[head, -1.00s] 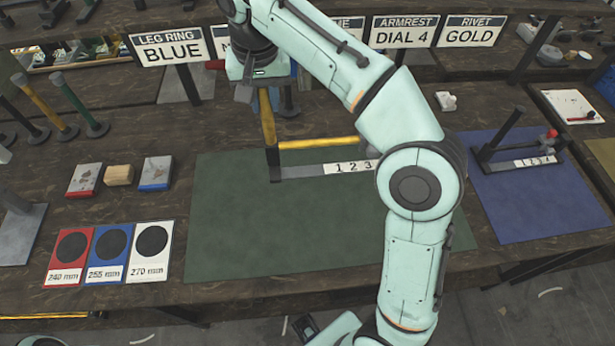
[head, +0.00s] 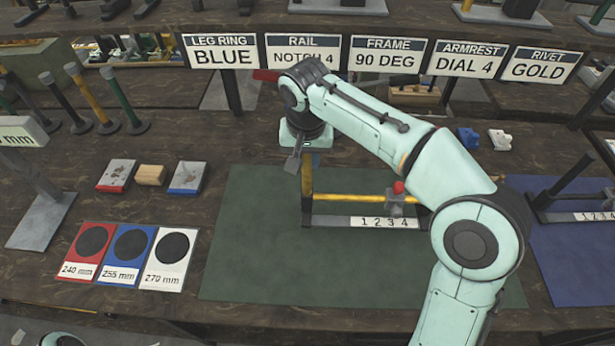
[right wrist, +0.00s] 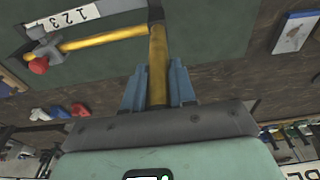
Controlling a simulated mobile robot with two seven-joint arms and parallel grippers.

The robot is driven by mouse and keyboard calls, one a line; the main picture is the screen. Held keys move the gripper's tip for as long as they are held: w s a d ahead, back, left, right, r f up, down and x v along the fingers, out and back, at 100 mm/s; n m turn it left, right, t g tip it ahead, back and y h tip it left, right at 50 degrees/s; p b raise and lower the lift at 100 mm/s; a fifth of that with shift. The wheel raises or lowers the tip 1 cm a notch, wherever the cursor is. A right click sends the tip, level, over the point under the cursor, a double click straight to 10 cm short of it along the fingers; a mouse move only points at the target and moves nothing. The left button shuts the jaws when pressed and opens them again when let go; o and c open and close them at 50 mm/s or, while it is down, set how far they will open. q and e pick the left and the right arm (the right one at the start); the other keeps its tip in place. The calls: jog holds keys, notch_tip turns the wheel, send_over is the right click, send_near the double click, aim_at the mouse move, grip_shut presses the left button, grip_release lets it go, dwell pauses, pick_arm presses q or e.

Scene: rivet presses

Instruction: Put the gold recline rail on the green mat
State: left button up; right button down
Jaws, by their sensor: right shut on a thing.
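The gold recline rail (head: 345,197) is over the back half of the green mat (head: 270,270). It has a gold upright post, a gold horizontal bar, a grey slider with a red knob and a base strip marked 1 2 3 4. My right gripper (head: 304,160) points down and is shut on the post's upper part. In the right wrist view the gripper's blue fingers (right wrist: 158,82) flank the gold post, with the rail (right wrist: 105,38) over green (right wrist: 205,25). I cannot tell whether the base touches the mat. My left gripper is not in view.
A blue mat (head: 575,275) with a dark rail stands at the right. Small blocks (head: 150,175) and red, blue and white size cards (head: 130,255) lie to the left. Sign plates (head: 389,61) line the back. The mat's front half is clear.

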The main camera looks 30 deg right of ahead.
aim_at(307, 173)
jog(key=shift+f+b, duration=0.5)
jog(key=shift+f, duration=1.9)
jog(key=shift+f, duration=0.2)
jog(key=c, duration=0.9)
grip_release()
jog(key=shift+r, duration=0.15)
jog(key=r+p, duration=0.1)
jog(key=r, duration=0.3)
jog(key=s+r+p, duration=0.1)
jog(key=r, duration=0.3)
jog(key=a+r, duration=0.1)
jog(key=r, duration=0.3)
jog(key=shift+s+p, duration=0.25)
jog(key=shift+p, duration=0.15)
